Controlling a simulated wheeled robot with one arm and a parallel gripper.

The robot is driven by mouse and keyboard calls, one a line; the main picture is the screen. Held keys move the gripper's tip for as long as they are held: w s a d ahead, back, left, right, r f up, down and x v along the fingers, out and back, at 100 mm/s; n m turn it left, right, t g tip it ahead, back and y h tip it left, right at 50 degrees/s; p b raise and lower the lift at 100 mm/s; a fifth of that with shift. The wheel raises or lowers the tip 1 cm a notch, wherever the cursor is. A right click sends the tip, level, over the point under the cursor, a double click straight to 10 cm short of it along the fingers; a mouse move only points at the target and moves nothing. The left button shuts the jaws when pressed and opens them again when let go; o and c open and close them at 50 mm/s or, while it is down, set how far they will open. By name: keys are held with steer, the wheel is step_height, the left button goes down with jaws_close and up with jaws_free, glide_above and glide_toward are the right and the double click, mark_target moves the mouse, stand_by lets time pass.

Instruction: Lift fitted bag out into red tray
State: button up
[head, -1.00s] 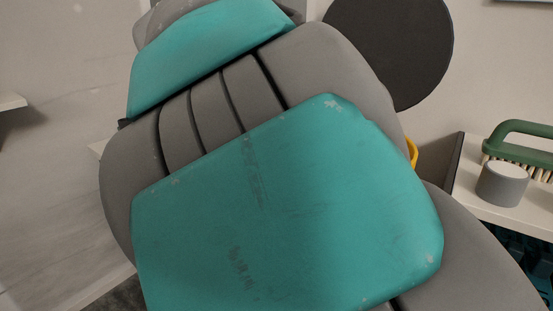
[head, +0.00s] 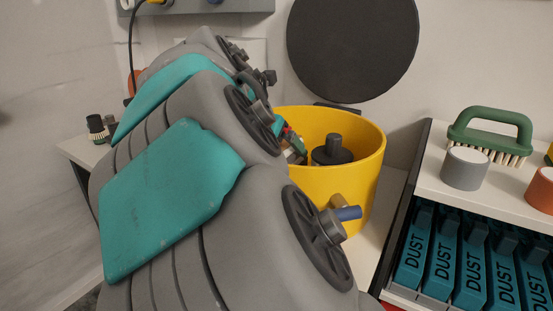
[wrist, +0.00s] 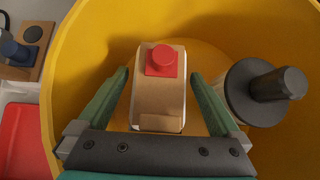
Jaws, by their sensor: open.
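The fitted bag (wrist: 145,104) is a tan, box-like piece with a red cap (wrist: 162,60). It sits inside a yellow bucket (wrist: 75,60) in the wrist view. My gripper (wrist: 159,74) is open, with a green finger on either side of the bag. Slim gaps show between the fingers and the bag, so it is not clasped. The red tray (wrist: 18,142) shows at the lower left of the wrist view, outside the bucket. In the head view my arm hides part of the bucket (head: 362,160) and most of the gripper.
A dark knobbed cylinder (wrist: 262,92) stands in the bucket, close to my right finger. A wooden board (wrist: 38,40) with a blue piece lies outside. At the right of the head view, a green brush (head: 490,130) and grey cup (head: 465,168) stand above DUST boxes (head: 440,260).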

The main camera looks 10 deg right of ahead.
steer(key=c, duration=1.4)
